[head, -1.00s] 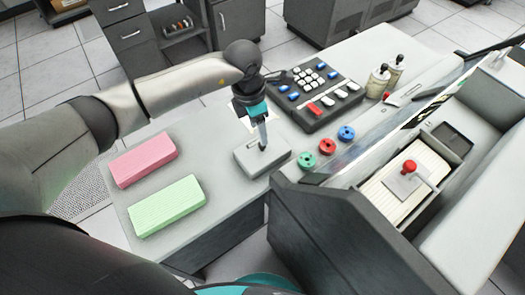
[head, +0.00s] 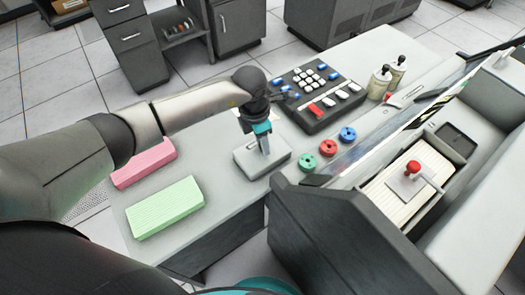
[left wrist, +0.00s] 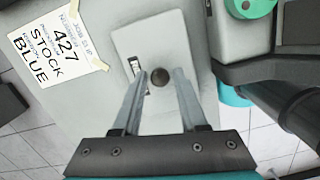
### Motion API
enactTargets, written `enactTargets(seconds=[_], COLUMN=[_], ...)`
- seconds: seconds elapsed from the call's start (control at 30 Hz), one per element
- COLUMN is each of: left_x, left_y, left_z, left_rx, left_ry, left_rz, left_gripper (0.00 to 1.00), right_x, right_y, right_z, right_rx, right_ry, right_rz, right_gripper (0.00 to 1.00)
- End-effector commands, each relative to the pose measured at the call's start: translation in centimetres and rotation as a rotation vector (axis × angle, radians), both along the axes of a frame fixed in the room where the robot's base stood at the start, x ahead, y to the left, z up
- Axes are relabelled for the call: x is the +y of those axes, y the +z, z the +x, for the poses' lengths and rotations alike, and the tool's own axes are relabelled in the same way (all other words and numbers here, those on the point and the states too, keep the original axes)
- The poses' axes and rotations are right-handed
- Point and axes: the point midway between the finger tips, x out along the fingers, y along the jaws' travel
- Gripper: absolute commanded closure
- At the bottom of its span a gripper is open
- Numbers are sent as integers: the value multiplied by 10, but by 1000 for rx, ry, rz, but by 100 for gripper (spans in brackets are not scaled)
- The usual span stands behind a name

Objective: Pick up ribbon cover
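A pale grey box-shaped cover (head: 250,166) with a slot in its top lies on the grey desk, below the keypad in the head view; I take it for the ribbon cover. In the left wrist view the cover (left wrist: 152,45) has a round dark knob (left wrist: 160,77) on top. My left gripper (head: 264,150) points down over the cover. In the left wrist view the left gripper (left wrist: 159,80) is open, with one finger on each side of the knob and gaps visible. Whether its tips touch the cover is unclear. My right gripper is not in view.
A pink card stack (head: 145,163) and green card stack (head: 165,208) lie to the left. A keypad (head: 317,95) stands behind. Green, red and blue spools (head: 328,147) sit to the right, near a dark machine (head: 340,225). A note (left wrist: 54,45) lies beside the cover.

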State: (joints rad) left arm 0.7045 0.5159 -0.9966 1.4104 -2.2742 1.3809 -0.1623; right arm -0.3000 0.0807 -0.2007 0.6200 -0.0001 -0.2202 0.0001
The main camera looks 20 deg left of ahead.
Motion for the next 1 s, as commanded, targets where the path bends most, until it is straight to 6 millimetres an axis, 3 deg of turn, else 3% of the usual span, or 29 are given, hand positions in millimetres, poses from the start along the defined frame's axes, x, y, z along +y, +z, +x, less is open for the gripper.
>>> enactTargets(seconds=[0.03, 0.37, 1.0], left_x=[0, 0, 0], left_y=[0, 0, 0], left_z=[0, 0, 0], left_rx=[0, 0, -1], left_ry=[0, 0, 1], left_rz=[0, 0, 1], left_gripper=[65, 100, 100], right_x=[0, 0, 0], right_y=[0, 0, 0], right_z=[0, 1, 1], right_rx=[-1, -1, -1], right_ry=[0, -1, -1], right_rz=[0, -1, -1], right_gripper=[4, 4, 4])
